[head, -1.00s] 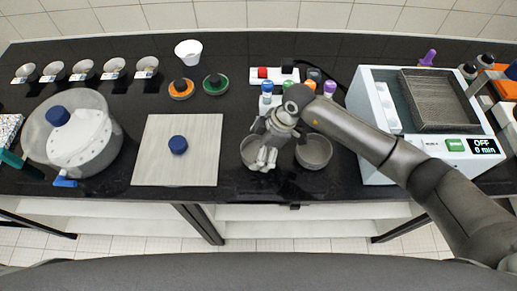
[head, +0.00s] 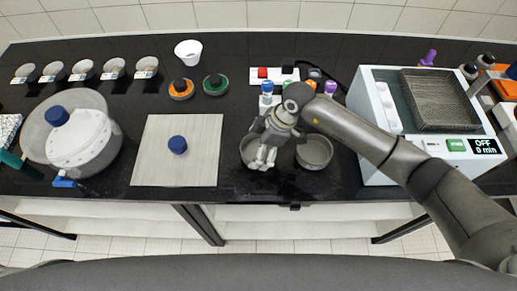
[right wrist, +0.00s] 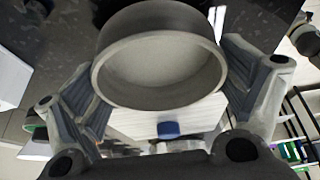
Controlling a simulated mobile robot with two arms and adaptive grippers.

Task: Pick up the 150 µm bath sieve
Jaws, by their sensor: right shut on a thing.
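Two small round metal sieves are near the front edge of the black bench in the head view. My right gripper (head: 264,160) is over the left one and shut on that sieve (head: 249,152), largely covering it. In the right wrist view this sieve (right wrist: 160,65) sits between the two fingers of the right gripper (right wrist: 165,95), round mouth facing the camera. The other sieve (head: 314,152) stands free just to the right. I cannot read a mesh size on either, or tell whether the held sieve touches the bench. My left gripper is out of view.
A pale board (head: 160,165) with a blue knob (head: 178,145) lies left of the sieves. The bath machine (head: 385,165) with a metal basket (head: 435,100) stands to the right. Small capped bottles (head: 266,95) are behind the gripper. A lidded drum (head: 80,150) is at far left.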

